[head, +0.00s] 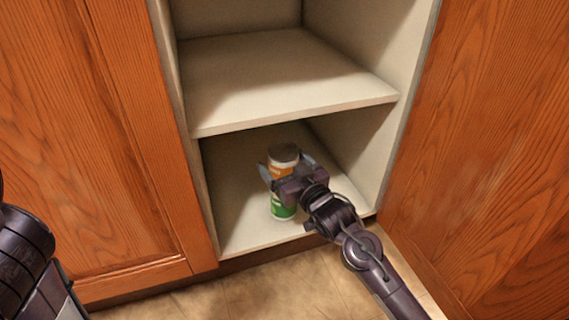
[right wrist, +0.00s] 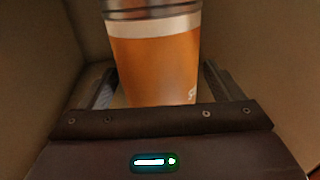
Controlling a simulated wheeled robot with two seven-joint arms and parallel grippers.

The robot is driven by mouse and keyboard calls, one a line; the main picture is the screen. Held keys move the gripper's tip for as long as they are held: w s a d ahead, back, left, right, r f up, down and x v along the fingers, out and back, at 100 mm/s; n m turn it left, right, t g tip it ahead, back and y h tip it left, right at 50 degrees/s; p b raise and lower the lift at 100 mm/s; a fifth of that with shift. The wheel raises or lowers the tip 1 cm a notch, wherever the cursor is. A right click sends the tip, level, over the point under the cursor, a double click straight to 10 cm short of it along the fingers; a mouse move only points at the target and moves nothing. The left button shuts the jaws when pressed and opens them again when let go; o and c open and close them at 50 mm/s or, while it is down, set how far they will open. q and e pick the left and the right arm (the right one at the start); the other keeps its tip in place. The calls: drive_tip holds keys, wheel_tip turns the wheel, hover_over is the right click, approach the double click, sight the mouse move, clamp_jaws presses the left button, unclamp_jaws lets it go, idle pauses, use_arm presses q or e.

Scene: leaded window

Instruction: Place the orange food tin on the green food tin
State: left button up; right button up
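The orange food tin (head: 281,168), with a grey lid, stands upright on the lower shelf's stack, directly above the green food tin (head: 283,211). My right gripper (head: 286,167) partly hides where the two tins meet, but they look lined up and stacked. The right gripper is open, with one finger on each side of the orange tin. In the right wrist view the orange tin (right wrist: 155,68) stands between the spread fingers, with a narrow gap at its right side. My left gripper is out of view; only part of my left arm shows at the lower left.
The tins are in the lower compartment of an open cabinet, on its pale floor (head: 235,215). An empty middle shelf (head: 270,80) hangs above them. Wooden door panels stand at left (head: 110,150) and right (head: 490,140). The compartment floor around the tins is clear.

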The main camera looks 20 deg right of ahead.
drive_tip(key=shift+r, duration=0.1)
drive_tip(key=shift+s+d, duration=0.1)
drive_tip(key=shift+s, duration=0.15)
drive_tip(key=p+v, duration=0.6)
drive_tip(key=v, duration=0.5)
drive_tip(key=shift+s, duration=0.25)
drive_tip(key=shift+d, duration=0.1)
